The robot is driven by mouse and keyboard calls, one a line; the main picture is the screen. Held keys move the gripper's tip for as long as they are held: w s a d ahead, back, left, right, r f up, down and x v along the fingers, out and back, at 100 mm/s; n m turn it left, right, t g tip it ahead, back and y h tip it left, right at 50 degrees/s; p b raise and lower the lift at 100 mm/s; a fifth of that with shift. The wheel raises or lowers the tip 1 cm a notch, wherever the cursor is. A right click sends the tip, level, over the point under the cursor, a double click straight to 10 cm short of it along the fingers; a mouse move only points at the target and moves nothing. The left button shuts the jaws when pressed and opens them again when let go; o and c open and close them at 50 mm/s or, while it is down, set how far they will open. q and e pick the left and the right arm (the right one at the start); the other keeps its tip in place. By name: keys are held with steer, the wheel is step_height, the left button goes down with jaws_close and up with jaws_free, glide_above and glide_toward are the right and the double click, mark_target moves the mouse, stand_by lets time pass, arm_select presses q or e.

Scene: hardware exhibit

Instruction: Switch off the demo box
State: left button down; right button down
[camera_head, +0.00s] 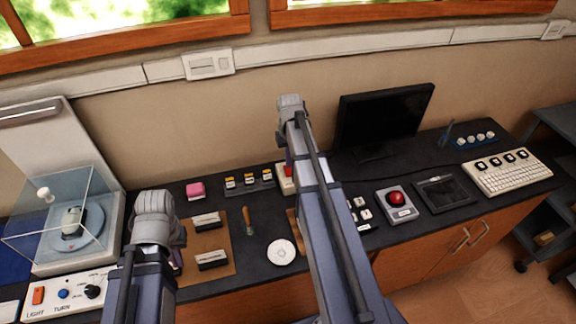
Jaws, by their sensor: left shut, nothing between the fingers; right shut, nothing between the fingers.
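A small pale box with a red top (284,182) is partly hidden behind my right arm. I cannot tell which of these is the demo box. My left arm rises beside the control panel. My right arm crosses the middle of the counter. No fingers of either gripper are visible.
The dark counter also holds a brown board (220,264) with two switches, a white disc (281,252), a red button box (397,204), a monitor (383,115) and a white keypad (506,173). Shelves (556,215) stand at the right.

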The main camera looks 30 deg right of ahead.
mark_target(289, 173)
step_height(289, 173, up, 4)
steer(key=p, duration=0.3)
steer(key=shift+f, duration=0.2)
steer(key=s+a+n, duration=0.2)
steer(key=s+a, duration=0.3)
steer(key=a, duration=0.5)
steer(key=s+a+n, duration=0.2)
steer(key=s+a, duration=0.4)
steer(key=a, duration=0.4)
steer(key=s+a+n+h, duration=0.1)
steer(key=s+a, duration=0.4)
steer(key=a, duration=0.5)
steer(key=shift+s+a+n, duration=0.25)
steer(key=shift+n, duration=0.45)
